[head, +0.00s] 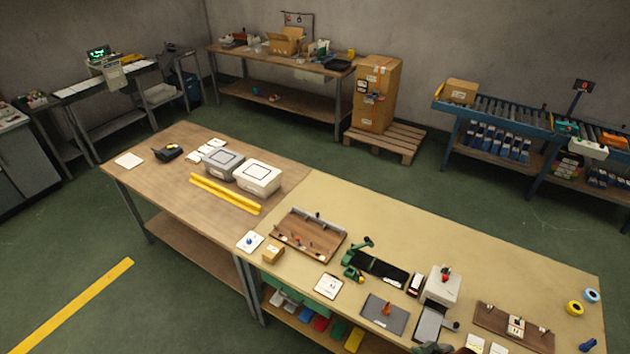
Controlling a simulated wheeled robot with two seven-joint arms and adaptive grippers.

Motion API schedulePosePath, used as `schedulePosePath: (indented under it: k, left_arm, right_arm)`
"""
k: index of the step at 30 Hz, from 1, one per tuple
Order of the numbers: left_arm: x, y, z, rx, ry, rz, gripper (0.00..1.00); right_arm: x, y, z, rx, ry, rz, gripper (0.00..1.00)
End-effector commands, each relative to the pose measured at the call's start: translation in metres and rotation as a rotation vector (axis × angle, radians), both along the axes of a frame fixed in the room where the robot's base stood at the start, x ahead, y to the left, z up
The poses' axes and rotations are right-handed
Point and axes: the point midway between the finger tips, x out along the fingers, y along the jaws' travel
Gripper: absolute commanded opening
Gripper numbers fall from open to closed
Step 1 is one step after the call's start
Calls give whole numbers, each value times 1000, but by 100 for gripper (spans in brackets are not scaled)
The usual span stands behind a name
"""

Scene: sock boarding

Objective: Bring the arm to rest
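Neither of my arms nor either gripper shows clearly in the head view. A small dark shape (432,348) is cut off by the bottom edge, and I cannot tell what it is. A long workbench (450,225) runs from the left middle to the lower right. On it are a wooden fixture board (309,236), a green hand tool (356,258) beside a black strip (382,268), a grey pad (385,313) with an orange-brown piece on it, a white box-shaped device (442,285) and a brown board (513,328) at the right.
A grey-topped box (224,164), a white box (258,178) and a yellow bar (225,193) occupy the bench's left half. Yellow tape (575,308) lies at the right end. Behind stand a carton on a pallet (384,144) and a roller conveyor (500,113). Green floor is open between.

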Motion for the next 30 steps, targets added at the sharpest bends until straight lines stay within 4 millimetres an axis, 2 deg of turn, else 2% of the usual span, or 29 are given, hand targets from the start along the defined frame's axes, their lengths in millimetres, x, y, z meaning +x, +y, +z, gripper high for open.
schedulePosePath:
  k: [1,6,18,26,30]
  left_arm:
    - [0,0,0,0,-1,0,40]
    - [3,0,0,0,-3,-1,40]
    - [9,-1,1,-2,-13,-1,40]
    - [6,0,-13,-1,-9,-1,40]
    - [6,-1,-22,-1,-9,-1,40]
  right_arm:
    - [-12,-3,-5,9,6,-53,30]
    - [-45,-29,-16,-20,32,-205,30]
    - [-132,-74,-35,-93,154,-467,30]
    - [-113,-72,-124,-97,182,-443,30]
    - [-110,-70,-184,-97,203,-434,30]
